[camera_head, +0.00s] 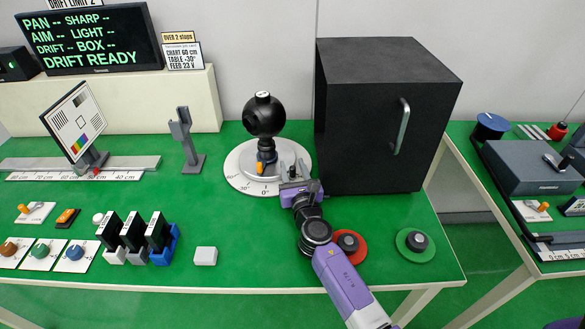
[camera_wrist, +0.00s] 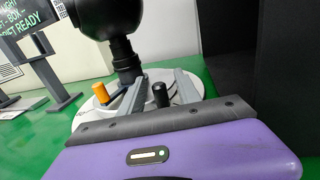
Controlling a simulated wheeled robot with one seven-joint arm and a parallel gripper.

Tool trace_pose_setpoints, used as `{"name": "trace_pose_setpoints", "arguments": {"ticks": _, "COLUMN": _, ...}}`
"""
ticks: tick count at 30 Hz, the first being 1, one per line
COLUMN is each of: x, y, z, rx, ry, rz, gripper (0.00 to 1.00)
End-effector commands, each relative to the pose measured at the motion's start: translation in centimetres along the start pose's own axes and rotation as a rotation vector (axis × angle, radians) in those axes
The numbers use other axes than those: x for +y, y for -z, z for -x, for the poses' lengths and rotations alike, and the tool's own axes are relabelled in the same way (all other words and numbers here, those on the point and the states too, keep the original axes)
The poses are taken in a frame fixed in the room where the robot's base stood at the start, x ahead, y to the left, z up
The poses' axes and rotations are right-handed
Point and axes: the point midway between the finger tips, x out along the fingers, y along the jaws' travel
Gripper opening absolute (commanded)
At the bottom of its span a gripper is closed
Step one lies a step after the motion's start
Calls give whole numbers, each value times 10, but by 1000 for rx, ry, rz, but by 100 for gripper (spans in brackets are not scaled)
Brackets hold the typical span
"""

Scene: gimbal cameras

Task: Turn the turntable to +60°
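The turntable (camera_head: 238,176) is a white disc with a degree scale, on the green bench left of the black cabinet. A black ball-shaped head (camera_head: 264,115) stands on it on a short post. An orange knob (camera_head: 261,168) is at the post's foot and also shows in the wrist view (camera_wrist: 101,93). My gripper (camera_head: 292,172) is over the disc's right front part. In the wrist view its two grey fingers (camera_wrist: 160,84) are apart, with a black knob (camera_wrist: 160,95) between them. I cannot tell whether either finger touches it. The orange knob is outside the left finger.
The black cabinet (camera_head: 365,120) stands close on the right. Red (camera_head: 350,263) and green (camera_head: 401,241) discs lie at the front. A screen (camera_head: 90,40) reads "DRIFT READY".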

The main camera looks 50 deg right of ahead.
Motion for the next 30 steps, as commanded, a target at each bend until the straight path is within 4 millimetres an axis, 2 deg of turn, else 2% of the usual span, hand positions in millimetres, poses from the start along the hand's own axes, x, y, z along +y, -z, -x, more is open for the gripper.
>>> {"name": "trace_pose_setpoints", "arguments": {"ticks": 11, "x": 1, "y": 1, "z": 6, "rx": 1, "ry": -3, "rz": 0, "gripper": 39}}
{"name": "trace_pose_setpoints", "arguments": {"ticks": 22, "x": 1, "y": 2, "z": 62, "rx": 1, "ry": -3, "rz": 1, "gripper": 39}}
{"name": "trace_pose_setpoints", "arguments": {"ticks": 30, "x": 1, "y": 0, "z": 78, "rx": 0, "ry": -2, "rz": 0, "gripper": 39}}
